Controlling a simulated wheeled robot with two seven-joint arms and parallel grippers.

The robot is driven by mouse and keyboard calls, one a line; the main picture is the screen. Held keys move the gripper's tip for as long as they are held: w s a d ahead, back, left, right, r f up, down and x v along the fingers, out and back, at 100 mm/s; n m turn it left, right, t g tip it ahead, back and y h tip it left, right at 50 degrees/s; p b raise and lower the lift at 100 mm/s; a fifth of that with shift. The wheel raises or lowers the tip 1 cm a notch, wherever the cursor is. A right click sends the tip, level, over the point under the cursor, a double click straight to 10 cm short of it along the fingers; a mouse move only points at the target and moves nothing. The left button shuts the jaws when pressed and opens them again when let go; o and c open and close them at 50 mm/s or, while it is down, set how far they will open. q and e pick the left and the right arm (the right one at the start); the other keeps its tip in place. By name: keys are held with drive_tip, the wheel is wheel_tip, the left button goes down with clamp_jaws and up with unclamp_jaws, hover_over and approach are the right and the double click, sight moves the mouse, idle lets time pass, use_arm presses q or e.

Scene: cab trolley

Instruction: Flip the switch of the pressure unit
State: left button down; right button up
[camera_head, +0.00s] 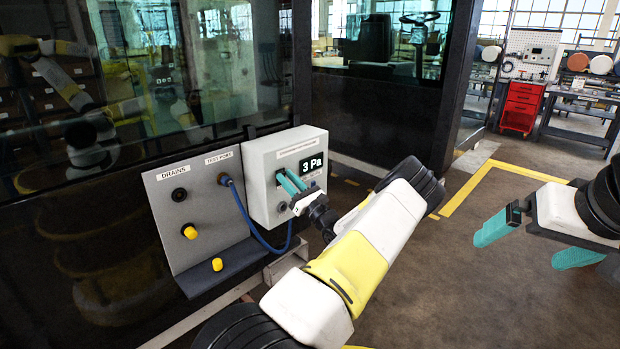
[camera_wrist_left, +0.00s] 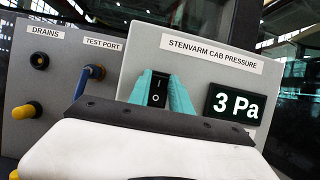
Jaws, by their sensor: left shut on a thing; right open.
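The pressure unit (camera_head: 262,158) is a pale grey box on the cab wall, labelled STENVARM CAB PRESSURE in the left wrist view (camera_wrist_left: 215,50). Its display (camera_head: 311,165) reads 3 Pa. The black rocker switch (camera_wrist_left: 157,90), marked with a line above and a circle below, is left of the display. My left gripper (camera_head: 287,180) has its teal fingers at the switch, one on each side, closed on it. The fingers hide the switch's edges, and its tilt is hard to tell. My right gripper (camera_head: 524,248) is open and empty at the right, away from the unit.
A grey panel (camera_head: 163,225) left of the unit carries DRAINS and TEST PORT labels and yellow caps (camera_head: 189,232). A blue hose (camera_head: 243,215) runs from the test port to below the unit. Open floor (camera_head: 480,290) lies to the right. A red cabinet (camera_head: 522,105) stands far back.

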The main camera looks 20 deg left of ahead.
use_arm(q)
drive_tip(key=c, duration=1.2)
unclamp_jaws()
drive_tip(key=v, duration=0.8)
